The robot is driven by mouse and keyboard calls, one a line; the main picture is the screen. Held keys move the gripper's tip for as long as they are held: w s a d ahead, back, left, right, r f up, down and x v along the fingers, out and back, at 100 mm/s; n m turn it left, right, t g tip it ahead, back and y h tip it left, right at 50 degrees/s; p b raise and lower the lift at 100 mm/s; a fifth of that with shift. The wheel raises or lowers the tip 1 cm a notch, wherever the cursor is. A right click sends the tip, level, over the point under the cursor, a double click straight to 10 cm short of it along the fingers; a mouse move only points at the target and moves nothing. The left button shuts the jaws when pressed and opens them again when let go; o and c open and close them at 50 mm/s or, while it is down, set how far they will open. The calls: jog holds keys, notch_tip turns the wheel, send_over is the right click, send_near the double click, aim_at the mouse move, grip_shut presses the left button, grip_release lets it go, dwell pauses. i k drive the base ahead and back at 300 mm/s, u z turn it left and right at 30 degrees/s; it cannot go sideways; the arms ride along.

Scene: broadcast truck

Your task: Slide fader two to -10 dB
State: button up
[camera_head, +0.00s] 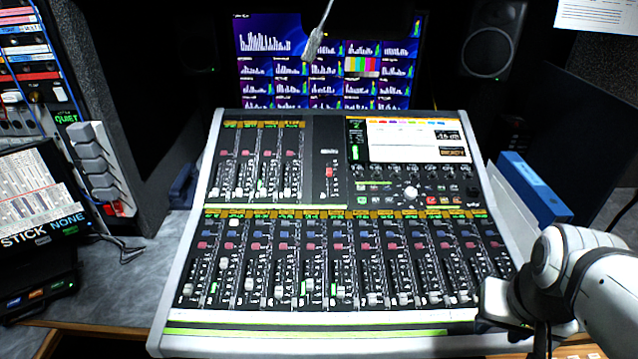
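The mixing console (157,305) fills the middle of the head view. Its lower bank has a row of faders with small pale caps. The second strip from the left has its cap (222,262) part-way up the slot, higher than the cap of the first strip (187,289). The dB marks are too small to read. My gripper (505,303) is at the console's lower right corner, far to the right of the second strip. Its fingers are not clearly visible, so I cannot tell whether it is open or shut, or whether it touches the console.
An upper fader bank (262,165) and a lit screen (417,140) sit farther back. A microphone (313,45) hangs above the console's back. Equipment racks (100,180) stand left, and a blue binder (535,190) stands right. The space above the lower faders looks clear.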

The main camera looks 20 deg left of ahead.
aim_at(223, 265)
jog(key=z, duration=0.85)
jog(key=k, duration=1.15)
jog(key=u, duration=1.55)
jog(key=i, duration=1)
